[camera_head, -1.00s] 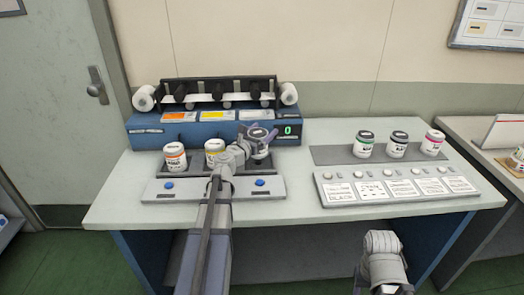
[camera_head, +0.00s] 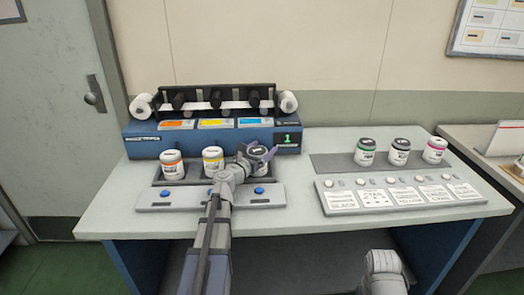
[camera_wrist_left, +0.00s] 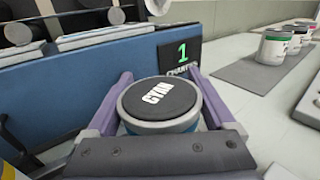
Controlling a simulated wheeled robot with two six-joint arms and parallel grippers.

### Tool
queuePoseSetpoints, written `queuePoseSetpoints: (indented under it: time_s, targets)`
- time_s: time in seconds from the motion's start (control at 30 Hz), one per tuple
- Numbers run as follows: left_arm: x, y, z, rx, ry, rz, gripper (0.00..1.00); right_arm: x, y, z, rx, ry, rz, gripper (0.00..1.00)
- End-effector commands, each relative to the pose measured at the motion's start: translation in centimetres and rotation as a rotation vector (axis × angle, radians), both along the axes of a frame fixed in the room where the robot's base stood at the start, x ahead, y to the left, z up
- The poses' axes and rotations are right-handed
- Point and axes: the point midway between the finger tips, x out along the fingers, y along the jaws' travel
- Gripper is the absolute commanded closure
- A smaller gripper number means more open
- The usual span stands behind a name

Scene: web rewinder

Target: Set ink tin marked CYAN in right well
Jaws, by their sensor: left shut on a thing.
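The ink tin marked CYAN (camera_wrist_left: 158,100), with a dark lid and a blue band, is upright between the purple fingers of my left gripper (camera_head: 258,156), which is shut on it. In the head view the tin stands at the right well of the dark tray (camera_head: 193,181), level with its neighbours. Its base is hidden by my gripper, so I cannot see the contact with the well. An orange-banded tin (camera_head: 172,165) is in the left well and a yellow-banded tin (camera_head: 213,161) in the middle one. My right gripper is out of view.
The blue rewinder (camera_head: 147,145) stands behind the tray, with a counter (camera_head: 287,139) reading 1. A button panel (camera_head: 211,197) lies in front. Green (camera_head: 365,150), black (camera_head: 397,152) and magenta (camera_head: 435,150) tins stand on a grey mat at right. Bare tabletop separates tray and mat.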

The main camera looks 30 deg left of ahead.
Motion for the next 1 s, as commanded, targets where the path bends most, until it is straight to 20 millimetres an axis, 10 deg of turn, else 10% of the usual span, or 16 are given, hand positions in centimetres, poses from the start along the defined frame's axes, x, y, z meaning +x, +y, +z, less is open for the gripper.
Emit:
queuePoseSetpoints:
  time_s: [0.03,0.07,0.13,0.47,1.0]
  targets:
    - [0.0,0.0,-0.3,-0.001,0.0,0.0,1.0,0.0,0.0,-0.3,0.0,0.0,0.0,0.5]
    - [0.0,0.0,-0.2,0.0,0.0,0.0,0.09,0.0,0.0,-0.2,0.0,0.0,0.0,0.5]
    - [0.0,0.0,-0.1,0.0,0.0,0.0,0.01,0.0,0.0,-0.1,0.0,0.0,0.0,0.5]
    - [0.0,0.0,0.4,0.0,0.0,0.0,0.0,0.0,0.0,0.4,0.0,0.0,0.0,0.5]
    - [-10.2,0.3,0.1,0.0,0.0,0.003,0.0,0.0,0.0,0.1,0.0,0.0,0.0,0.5]
